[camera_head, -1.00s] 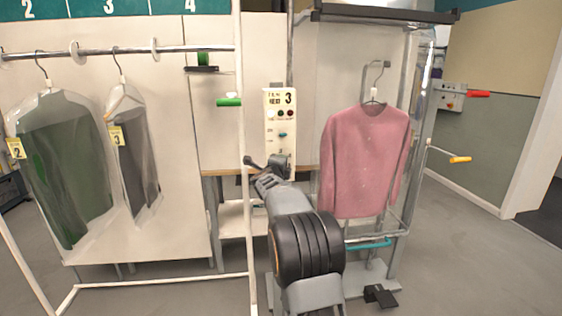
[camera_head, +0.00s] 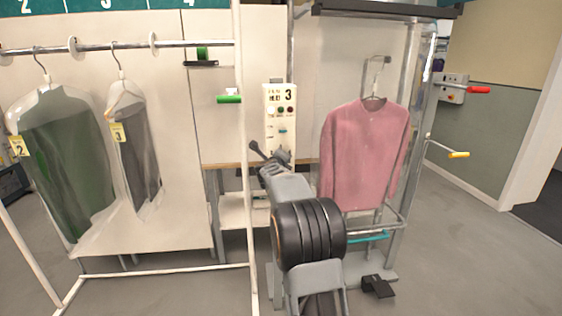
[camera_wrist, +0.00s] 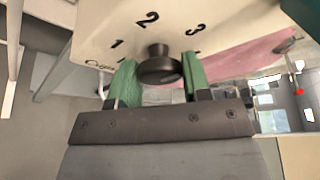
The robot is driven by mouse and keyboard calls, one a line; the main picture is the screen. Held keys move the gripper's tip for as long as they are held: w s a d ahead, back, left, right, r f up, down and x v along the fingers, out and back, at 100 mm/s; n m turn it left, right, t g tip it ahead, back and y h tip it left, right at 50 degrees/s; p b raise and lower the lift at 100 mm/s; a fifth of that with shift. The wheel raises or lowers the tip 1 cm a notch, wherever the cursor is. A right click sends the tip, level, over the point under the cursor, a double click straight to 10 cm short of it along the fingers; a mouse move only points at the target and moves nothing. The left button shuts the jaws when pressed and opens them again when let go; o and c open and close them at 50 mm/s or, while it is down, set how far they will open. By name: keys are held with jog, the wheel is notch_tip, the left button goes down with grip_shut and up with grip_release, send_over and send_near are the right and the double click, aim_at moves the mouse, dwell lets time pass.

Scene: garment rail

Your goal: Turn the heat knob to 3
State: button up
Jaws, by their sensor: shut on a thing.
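The heat knob (camera_wrist: 160,64) is a dark round knob on the cream panel face (camera_wrist: 100,28). Printed numbers 1, 2 and 3 stand around it, with 2 nearly straight above it in the wrist view. My gripper (camera_wrist: 159,76) has its two green fingers on either side of the knob and is shut on it. No pointer mark on the knob can be made out. In the head view the control panel (camera_head: 270,135) is a tall cream box with a 3 at its top and coloured lights. My arm hides its lower part and the knob there.
A pink sweater (camera_head: 365,150) hangs right of the panel in a metal frame (camera_head: 412,90). Bagged garments (camera_head: 60,160) hang on a rail (camera_head: 110,50) at the left. A white post (camera_head: 241,130) stands close left of my arm. A pedal (camera_head: 378,287) lies on the floor.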

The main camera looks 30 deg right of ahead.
jog(key=o, duration=0.9)
jog(key=shift+s, duration=0.1)
jog(key=b+v, duration=0.1)
jog(key=v, duration=1.2)
jog(key=shift+s+a+r, duration=0.1)
jog(key=shift+s+a, duration=0.1)
